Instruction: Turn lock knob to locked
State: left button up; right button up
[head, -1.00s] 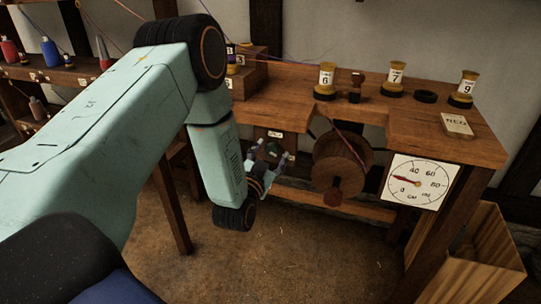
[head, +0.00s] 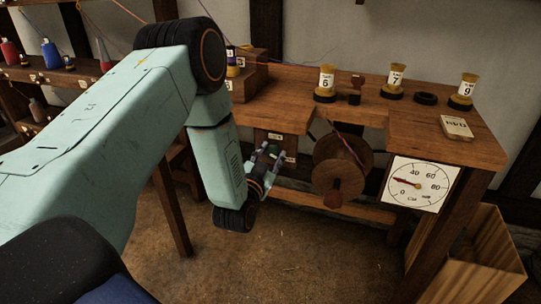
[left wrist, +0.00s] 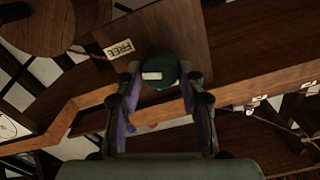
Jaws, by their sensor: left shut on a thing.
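The lock knob (left wrist: 162,73) is round and dark green with a pale bar mark. It sits on a wooden panel under the bench. My left gripper (head: 268,154) reaches the panel from the left, and in the left wrist view its two fingers (left wrist: 160,82) stand on either side of the knob, shut on it. A "FREE" label (left wrist: 121,49) is up and left of the knob in the left wrist view. In the head view the knob is small and partly hidden by the fingers. My right gripper is not in view.
A wooden crank wheel (head: 342,165) hangs right of my left gripper. A dial (head: 418,184) is on the bench front. Several numbered spools, one of them spool 7 (head: 394,80), stand on the bench (head: 445,149). An open wooden bin (head: 470,255) stands at the right.

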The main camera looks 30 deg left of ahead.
pick_arm(q)
jog(key=n, duration=0.5)
jog(key=shift+a+n, duration=0.1)
jog(key=shift+n, duration=0.3)
jog(key=n, duration=0.5)
jog(key=shift+a+f+b, duration=0.1)
jog(key=shift+b, duration=0.3)
jog(key=n+b, duration=0.1)
jog(key=n, duration=0.4)
jog(key=shift+f+n+b, duration=0.1)
jog(key=shift+n+b, duration=0.25)
jog(key=shift+n, duration=0.05)
jog(key=n+b, duration=0.2)
jog(key=n, duration=0.3)
jog(key=o, duration=1.1)
jog(key=shift+a, duration=0.1)
